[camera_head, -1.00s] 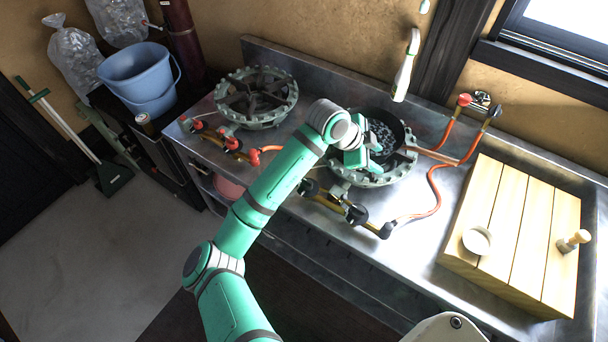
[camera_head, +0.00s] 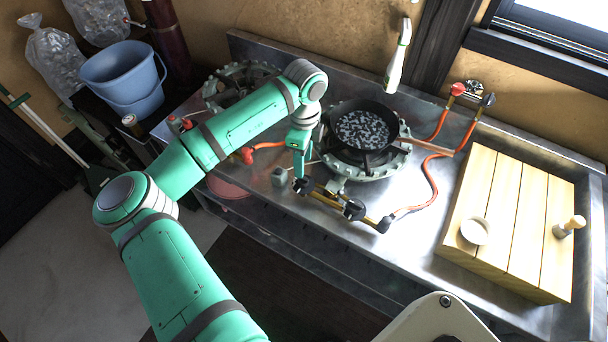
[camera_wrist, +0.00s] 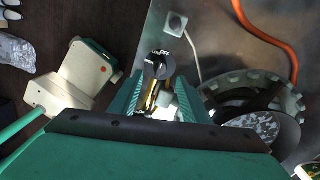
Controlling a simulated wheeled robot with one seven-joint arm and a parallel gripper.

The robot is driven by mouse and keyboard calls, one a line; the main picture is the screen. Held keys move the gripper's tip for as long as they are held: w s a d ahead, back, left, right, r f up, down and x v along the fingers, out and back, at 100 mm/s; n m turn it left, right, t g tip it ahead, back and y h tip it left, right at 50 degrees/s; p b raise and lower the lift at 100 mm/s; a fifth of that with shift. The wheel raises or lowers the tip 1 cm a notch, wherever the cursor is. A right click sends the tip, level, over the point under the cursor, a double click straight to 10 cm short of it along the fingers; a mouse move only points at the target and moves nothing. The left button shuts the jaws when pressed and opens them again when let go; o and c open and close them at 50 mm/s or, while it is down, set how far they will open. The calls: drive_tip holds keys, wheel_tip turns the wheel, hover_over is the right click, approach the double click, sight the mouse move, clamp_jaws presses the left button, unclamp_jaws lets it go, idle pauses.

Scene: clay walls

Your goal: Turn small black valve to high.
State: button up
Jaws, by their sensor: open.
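A black valve knob (camera_head: 302,186) sits at the left end of the brass gas pipe in front of the near burner. A second, larger-looking black valve (camera_head: 354,210) is on the same pipe to its right. My gripper (camera_head: 300,171) points down at the left knob, its fingertips right above or beside it; contact cannot be told. In the wrist view the black knob (camera_wrist: 160,65) with white lettering shows between the tips of my open fingers (camera_wrist: 157,88).
A small grey box (camera_head: 279,177) with a pale cord lies left of the knob. An orange hose (camera_head: 432,182) runs right of the valves. A wooden board (camera_head: 510,215) fills the counter's right.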

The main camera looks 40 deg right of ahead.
sight(303, 181)
wheel_tip(303, 181, down, 8)
drive_tip(key=shift+s+r, duration=0.1)
drive_tip(key=shift+r, duration=0.1)
drive_tip(key=shift+a, duration=0.1)
drive_tip(key=c, duration=1)
